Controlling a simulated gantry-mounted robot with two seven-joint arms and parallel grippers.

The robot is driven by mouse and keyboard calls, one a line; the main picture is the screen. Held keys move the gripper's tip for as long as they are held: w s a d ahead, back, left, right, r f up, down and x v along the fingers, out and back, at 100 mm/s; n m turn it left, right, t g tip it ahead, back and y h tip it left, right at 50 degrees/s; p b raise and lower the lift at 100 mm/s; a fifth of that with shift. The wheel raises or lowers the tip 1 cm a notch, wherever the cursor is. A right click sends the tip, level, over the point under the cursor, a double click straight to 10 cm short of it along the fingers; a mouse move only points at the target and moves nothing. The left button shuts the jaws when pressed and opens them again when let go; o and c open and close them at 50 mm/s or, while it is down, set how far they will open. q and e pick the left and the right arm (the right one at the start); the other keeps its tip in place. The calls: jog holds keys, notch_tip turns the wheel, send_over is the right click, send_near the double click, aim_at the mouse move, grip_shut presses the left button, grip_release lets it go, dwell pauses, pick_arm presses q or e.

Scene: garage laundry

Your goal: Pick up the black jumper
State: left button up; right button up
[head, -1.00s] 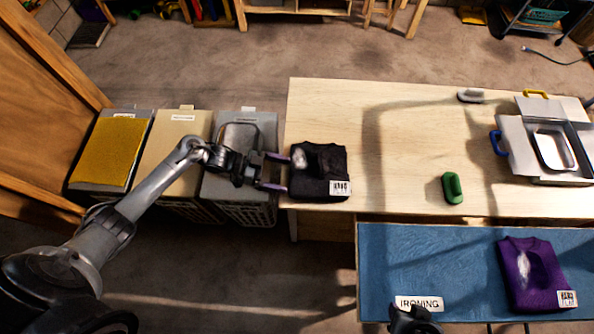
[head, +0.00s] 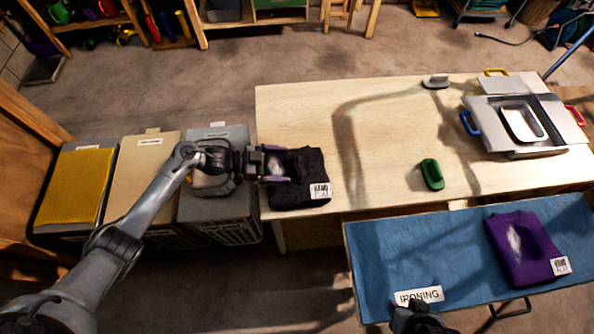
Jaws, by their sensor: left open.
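The black jumper (head: 304,185) lies folded near the left end of the wooden table, with a pale patch on it and a white tag at its lower right corner. My left gripper (head: 282,165) reaches in from the left. Its purple fingers are spread open over the jumper's left part and hide some of it. I cannot tell whether they touch the cloth.
Lidded bins (head: 143,190) stand left of the table. A purple jumper (head: 520,250) lies on the blue ironing surface (head: 400,258) in front. The table's middle is clear.

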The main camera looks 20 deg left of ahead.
aim_at(295, 165)
pick_arm(q)
jog(key=x, duration=0.4)
jog(key=shift+d+r, duration=0.1)
jog(key=c, duration=1.4)
